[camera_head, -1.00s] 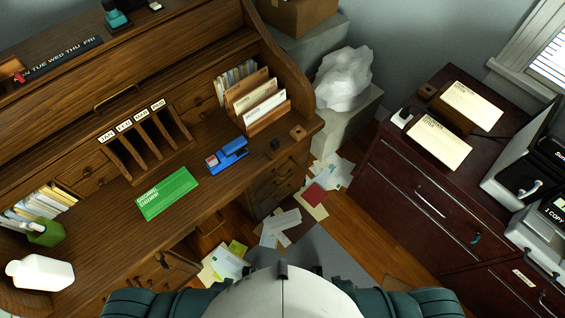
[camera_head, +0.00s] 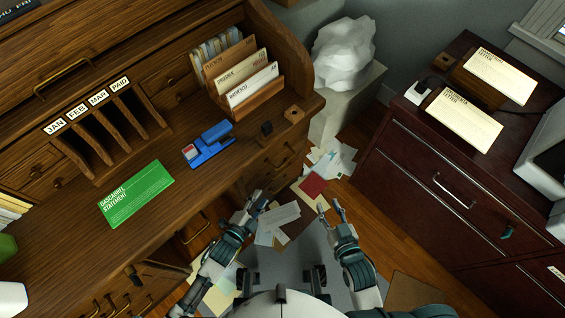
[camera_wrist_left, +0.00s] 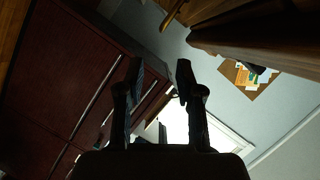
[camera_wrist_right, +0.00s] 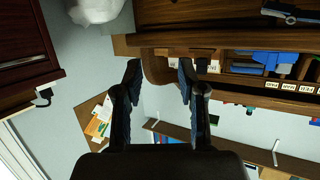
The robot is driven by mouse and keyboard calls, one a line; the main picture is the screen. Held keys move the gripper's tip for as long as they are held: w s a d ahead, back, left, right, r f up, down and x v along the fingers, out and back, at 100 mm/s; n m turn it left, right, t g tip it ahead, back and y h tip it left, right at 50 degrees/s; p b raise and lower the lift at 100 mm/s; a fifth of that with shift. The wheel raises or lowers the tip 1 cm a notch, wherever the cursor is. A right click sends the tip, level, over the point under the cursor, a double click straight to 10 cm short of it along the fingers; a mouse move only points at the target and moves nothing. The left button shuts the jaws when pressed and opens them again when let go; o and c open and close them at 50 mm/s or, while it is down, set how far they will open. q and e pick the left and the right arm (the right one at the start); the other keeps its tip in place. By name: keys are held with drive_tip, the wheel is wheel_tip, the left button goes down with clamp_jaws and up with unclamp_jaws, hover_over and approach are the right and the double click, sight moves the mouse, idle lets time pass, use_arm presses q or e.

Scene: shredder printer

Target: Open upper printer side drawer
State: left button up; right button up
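The dark red cabinet (camera_head: 408,118) stands at the right in the head view, with a white machine, likely the printer (camera_head: 552,165), cut off at the right edge on top. Its upper drawer (camera_head: 420,182) looks closed and has a silver bar handle (camera_head: 455,190). A small teal item (camera_head: 507,231) is on the front, right of the handle. My left gripper (camera_head: 257,200) is open and empty in front of the wooden desk. My right gripper (camera_head: 331,208) is open and empty, left of the cabinet and apart from it. Both wrist views show the fingers spread with nothing between them.
The wooden roll-top desk (camera_head: 75,235) fills the left, holding a blue stapler-like item (camera_head: 208,145) and a green paper (camera_head: 136,195). Papers (camera_head: 280,222) litter the floor between desk and cabinet. Some floor by the cabinet is clear.

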use_arm(q)
drive_tip(key=b, duration=0.3)
approach(283, 165)
drive_tip(key=w+d+f, duration=0.1)
drive_tip(key=w+f, duration=0.1)
drive_tip(key=x, duration=0.3)
drive_tip(key=b+x, duration=0.1)
drive_tip(key=x, duration=0.2)
drive_tip(key=shift+w+d+r+b, duration=0.1)
drive_tip(key=shift+w+r+b, duration=0.1)
drive_tip(key=shift+w+b, duration=0.1)
drive_tip(key=shift+w+d, duration=0.35)
drive_tip(key=shift+w, duration=0.25)
use_arm(e)
wheel_tip(283, 165, up, 12)
drive_tip(key=s+a+m+t+y, duration=0.1)
drive_tip(key=t+y, duration=0.1)
drive_tip(key=t, duration=0.8)
use_arm(q)
clamp_jaws()
use_arm(e)
drive_tip(key=shift+w, duration=0.1)
